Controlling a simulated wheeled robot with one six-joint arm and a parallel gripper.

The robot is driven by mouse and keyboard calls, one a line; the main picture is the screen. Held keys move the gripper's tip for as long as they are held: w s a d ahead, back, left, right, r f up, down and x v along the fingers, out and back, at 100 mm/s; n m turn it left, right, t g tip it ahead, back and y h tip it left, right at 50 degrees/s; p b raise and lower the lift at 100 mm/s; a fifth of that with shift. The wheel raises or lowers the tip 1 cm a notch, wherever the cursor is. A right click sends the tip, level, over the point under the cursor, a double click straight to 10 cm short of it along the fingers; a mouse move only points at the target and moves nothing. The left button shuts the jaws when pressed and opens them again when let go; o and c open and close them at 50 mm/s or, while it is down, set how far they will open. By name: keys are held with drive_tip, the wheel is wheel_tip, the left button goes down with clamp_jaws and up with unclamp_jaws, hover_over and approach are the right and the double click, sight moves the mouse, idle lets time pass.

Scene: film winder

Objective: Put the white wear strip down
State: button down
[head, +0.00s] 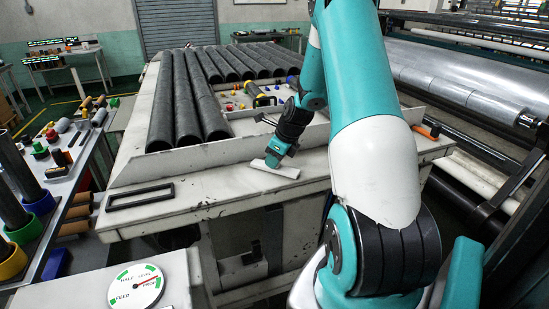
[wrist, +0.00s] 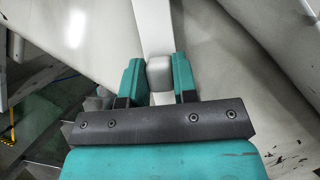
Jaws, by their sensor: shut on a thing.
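The white wear strip (head: 276,170) is a short pale bar at the front ledge of the pale machine table (head: 215,185). My gripper (head: 274,158) reaches down from the right and is shut on the strip. In the wrist view the two teal fingers of my gripper (wrist: 158,78) stand on either side of a pale grey block, and the white strip (wrist: 153,30) runs away beyond them. The fingers hide part of it. I cannot tell whether the strip touches the ledge or is just above it.
A black rectangular frame (head: 140,196) lies on the ledge to the left. A yellow-and-black tool (head: 259,95) lies behind my gripper. A round dial (head: 136,287) is at the front left. The ledge between frame and strip is clear.

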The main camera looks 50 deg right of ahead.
drive_tip(key=shift+f, duration=0.15)
drive_tip(key=c, duration=0.7)
unclamp_jaws()
drive_tip(key=shift+c, duration=0.2)
drive_tip(key=b+v, duration=0.2)
drive_tip(key=v, duration=1)
drive_tip(key=a+r+n+g+y, duration=0.1)
drive_tip(key=a+r+n, duration=0.2)
drive_tip(key=a+n, duration=0.85)
drive_tip(key=a+r+n+g+y, duration=0.1)
drive_tip(key=a+r+n, duration=0.1)
drive_tip(key=a+n, duration=0.95)
drive_tip(key=s+a+r+n+g+y, duration=0.1)
drive_tip(key=s+a+n+g, duration=0.1)
drive_tip(key=s+a+n, duration=1.4)
drive_tip(key=a+n, duration=0.1)
drive_tip(key=a, duration=0.2)
drive_tip(key=shift+a+r, duration=0.25)
drive_tip(key=shift+a, duration=0.05)
